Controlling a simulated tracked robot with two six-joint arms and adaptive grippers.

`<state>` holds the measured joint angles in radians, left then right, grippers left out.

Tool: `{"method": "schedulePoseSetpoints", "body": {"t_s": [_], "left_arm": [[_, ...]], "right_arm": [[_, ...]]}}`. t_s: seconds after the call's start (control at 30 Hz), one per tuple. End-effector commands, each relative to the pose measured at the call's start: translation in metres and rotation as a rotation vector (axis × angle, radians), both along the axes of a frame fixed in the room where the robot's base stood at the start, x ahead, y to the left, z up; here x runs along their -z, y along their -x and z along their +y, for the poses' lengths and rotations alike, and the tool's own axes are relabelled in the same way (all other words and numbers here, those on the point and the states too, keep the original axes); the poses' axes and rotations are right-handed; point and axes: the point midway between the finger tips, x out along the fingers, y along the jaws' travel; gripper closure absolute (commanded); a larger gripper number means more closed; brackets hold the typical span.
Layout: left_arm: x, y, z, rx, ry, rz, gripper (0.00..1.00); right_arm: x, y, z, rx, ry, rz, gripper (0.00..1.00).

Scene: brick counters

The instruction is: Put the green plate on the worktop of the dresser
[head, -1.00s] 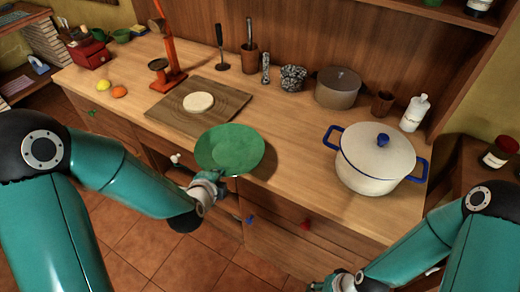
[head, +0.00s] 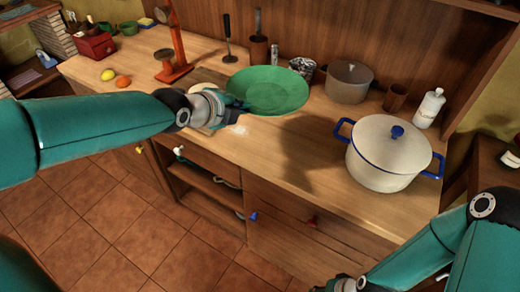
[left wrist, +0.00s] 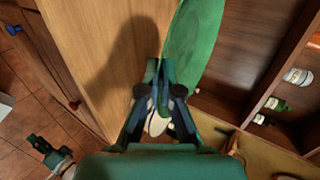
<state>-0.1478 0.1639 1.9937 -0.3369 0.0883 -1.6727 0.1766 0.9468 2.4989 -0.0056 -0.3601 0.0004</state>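The green plate (head: 268,88) is in the air over the dresser's worktop (head: 265,165), roughly level, and casts a shadow on the wood. My left gripper (head: 239,104) is shut on the plate's near-left rim. The left wrist view also shows the plate (left wrist: 198,40) at the fingertips (left wrist: 158,66) of the left gripper. My left forearm and the plate hide most of the board and dough. My right gripper (head: 338,285) is low at the bottom edge in front of the dresser, partly cut off; its fingers are not clear.
A white pot (head: 388,155) with blue handles stands on the right of the worktop. A grey pot (head: 348,82), a wooden cup (head: 395,97) and a white bottle (head: 429,108) line the back. An orange stand (head: 174,50) is at left. The front middle is clear.

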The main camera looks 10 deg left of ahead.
Motion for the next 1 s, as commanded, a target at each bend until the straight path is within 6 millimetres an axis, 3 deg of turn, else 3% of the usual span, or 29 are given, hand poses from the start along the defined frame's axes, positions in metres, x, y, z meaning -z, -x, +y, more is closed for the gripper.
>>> {"method": "schedulePoseSetpoints", "body": {"t_s": [0.07, 0.17, 0.27, 0.5, 0.7, 1.0], "left_arm": [[-0.011, -0.002, 0.005, -0.041, 0.028, 0.008, 1.00], [-0.009, -0.001, 0.004, -0.036, 0.028, 0.014, 1.00], [0.007, 0.000, 0.003, -0.033, 0.027, 0.022, 1.00], [0.075, 0.000, 0.005, -0.036, 0.022, 0.022, 1.00], [0.118, 0.000, 0.004, -0.038, 0.027, 0.021, 1.00], [0.145, 0.000, 0.004, -0.036, 0.027, 0.017, 1.00]], "right_arm": [[0.007, 0.000, 0.000, 0.000, 0.000, 0.000, 0.62], [0.008, 0.000, 0.000, 0.000, 0.000, 0.000, 0.62], [0.006, 0.000, 0.000, 0.000, 0.000, 0.000, 0.62], [0.023, 0.000, 0.000, 0.000, 0.000, 0.000, 0.62], [0.015, 0.000, 0.000, 0.000, 0.000, 0.000, 0.62], [0.014, 0.000, 0.000, 0.000, 0.000, 0.000, 0.62]]}}
